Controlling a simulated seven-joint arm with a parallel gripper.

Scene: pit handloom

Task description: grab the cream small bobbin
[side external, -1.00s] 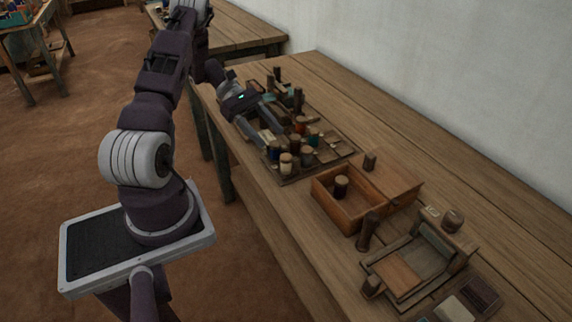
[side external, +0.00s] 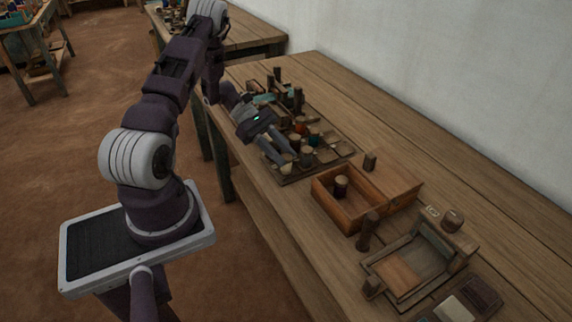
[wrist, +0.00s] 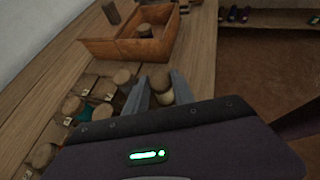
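There the cream bobbin (side external: 286,169) is mostly hidden behind the fingers, with only a pale low part showing.
Several other bobbins stand close by in the tray, including a dark one (side external: 307,156) and a teal one (side external: 314,139). A wooden box (side external: 336,210) with one bobbin inside sits past the tray. A small wooden frame (side external: 415,262) lies further right. The wall runs behind the table.

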